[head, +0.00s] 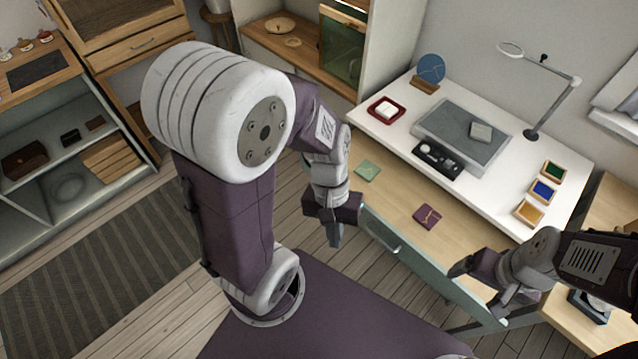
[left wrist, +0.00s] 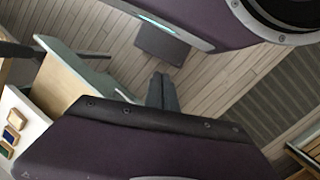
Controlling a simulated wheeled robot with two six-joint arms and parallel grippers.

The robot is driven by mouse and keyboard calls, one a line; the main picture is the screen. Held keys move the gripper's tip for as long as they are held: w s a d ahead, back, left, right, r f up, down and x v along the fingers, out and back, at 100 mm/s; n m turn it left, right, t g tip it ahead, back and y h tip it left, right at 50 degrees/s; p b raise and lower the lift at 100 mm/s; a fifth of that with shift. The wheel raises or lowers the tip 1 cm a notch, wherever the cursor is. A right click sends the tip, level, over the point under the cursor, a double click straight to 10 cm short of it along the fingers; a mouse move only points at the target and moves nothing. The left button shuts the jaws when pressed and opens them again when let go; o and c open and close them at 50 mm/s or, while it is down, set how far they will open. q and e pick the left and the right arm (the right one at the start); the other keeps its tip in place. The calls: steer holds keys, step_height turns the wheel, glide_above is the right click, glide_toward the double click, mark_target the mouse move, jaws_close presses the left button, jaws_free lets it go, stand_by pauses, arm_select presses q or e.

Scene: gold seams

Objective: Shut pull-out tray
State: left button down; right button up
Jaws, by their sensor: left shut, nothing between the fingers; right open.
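The pull-out tray (head: 400,205) is a light wooden board with a grey-green front and a metal handle (head: 384,238). It stands out from under the white desk top in the head view. A green square (head: 368,171) and a dark red square with gold lines (head: 427,216) lie on it. My left gripper (head: 335,240) is shut and empty, pointing down just left of the tray's front. My right gripper (head: 478,282) is open near the right part of the tray's front. In the left wrist view the left fingers (left wrist: 162,92) are together above the floor.
On the white desk top (head: 395,125) are a grey slab (head: 462,138), a red dish (head: 386,110), a black holder (head: 437,160), a lamp (head: 532,134) and small colour boxes (head: 542,190). A cabinet (head: 75,150) stands at the left. Wooden floor and a striped rug (head: 110,270) lie open.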

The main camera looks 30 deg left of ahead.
arm_select(q)
steer(key=w+d+f+n+g+h+b, duration=0.1)
steer(key=d+f+n+h+b, duration=0.1)
steer(key=d+n+h+b, duration=0.55)
steer(key=w+a+f+n+t+h+b, duration=0.2)
steer(key=w+a+f+n+t+b, duration=0.1)
steer(key=w+a+n+t+b, duration=0.25)
steer(key=w+a+f+n+t+h+b, duration=0.3)
steer(key=w+a+f+n+t+b, duration=0.15)
steer(key=w, duration=0.25)
steer(key=s+a+f+n+t+y+b, duration=0.2)
steer(key=a+f+n+t+y+b, duration=0.4)
steer(key=a, duration=0.5)
steer(key=s+a+f+n+t+y+b, duration=0.2)
steer(key=a+f+n+t+y+b, duration=0.25)
steer(key=a+f+n, duration=0.55)
steer(key=w+d+r+m+b, duration=0.1)
steer(key=w+d+m+b, duration=0.1)
steer(key=w, duration=1.2)
steer(key=shift+r+m+b, duration=0.2)
steer(key=shift+m+b, duration=0.25)
steer(key=shift+b, duration=0.2)
steer(key=shift+w, duration=0.15)
